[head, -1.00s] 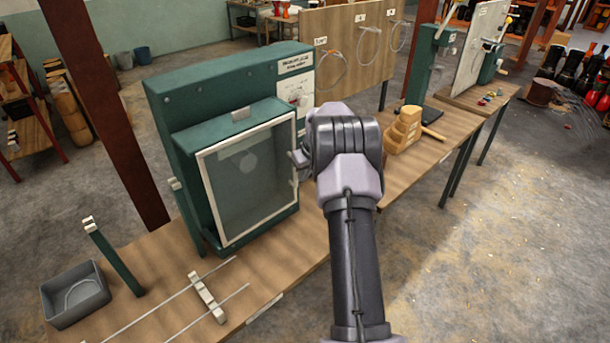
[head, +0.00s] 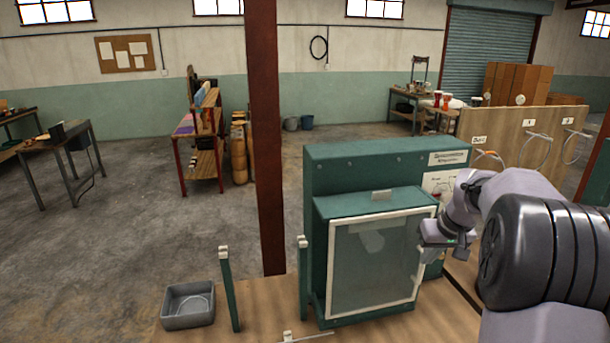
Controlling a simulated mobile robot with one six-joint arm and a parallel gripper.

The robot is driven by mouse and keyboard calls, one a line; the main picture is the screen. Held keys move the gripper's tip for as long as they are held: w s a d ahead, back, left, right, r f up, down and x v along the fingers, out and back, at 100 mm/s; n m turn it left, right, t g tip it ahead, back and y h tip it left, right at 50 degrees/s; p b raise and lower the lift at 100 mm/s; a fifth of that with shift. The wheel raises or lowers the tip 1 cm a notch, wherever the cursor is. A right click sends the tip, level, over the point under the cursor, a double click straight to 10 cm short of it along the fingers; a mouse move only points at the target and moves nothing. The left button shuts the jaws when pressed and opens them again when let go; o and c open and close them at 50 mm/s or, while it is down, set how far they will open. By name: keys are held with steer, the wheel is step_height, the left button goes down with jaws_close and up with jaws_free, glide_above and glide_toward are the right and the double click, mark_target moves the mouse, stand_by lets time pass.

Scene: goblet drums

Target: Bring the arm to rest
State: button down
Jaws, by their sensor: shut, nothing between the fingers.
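My arm comes in from the right edge of the head view. My gripper (head: 436,252) is small and partly dark, in front of the right edge of a green cabinet's white-framed clear door (head: 372,262). It is shut and nothing shows in it. Its fingertips are hard to make out, and I cannot tell whether they touch the door frame. The green cabinet (head: 345,165) stands upright on the wooden bench, with its door closed. My arm hides part of the cabinet's right side and the bench behind.
A grey bin (head: 188,305) and a green post (head: 229,290) stand at the bench's left end. A second post (head: 303,280) is beside the cabinet. A wooden panel (head: 515,130) with hanging wire loops stands behind my arm. A red-brown column (head: 267,140) rises behind the bench.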

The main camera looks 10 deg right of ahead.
steer(key=s+a+r+b, duration=0.2)
steer(key=s+a, duration=0.2)
steer(key=a, duration=0.5)
steer(key=s+a+r+b, duration=0.15)
steer(key=s+a, duration=0.25)
steer(key=a, duration=0.6)
steer(key=s+a+f+m+y+b, duration=0.1)
steer(key=s+a+f+b, duration=0.2)
steer(key=s+a, duration=0.4)
steer(key=s+a+f+m+t+y+b, duration=0.1)
steer(key=s+a+f, duration=0.4)
steer(key=s, duration=0.8)
steer(key=a+b, duration=0.1)
steer(key=a, duration=0.2)
steer(key=shift+f+b, duration=0.35)
steer(key=shift+b, duration=0.05)
steer(key=shift+s, duration=0.1)
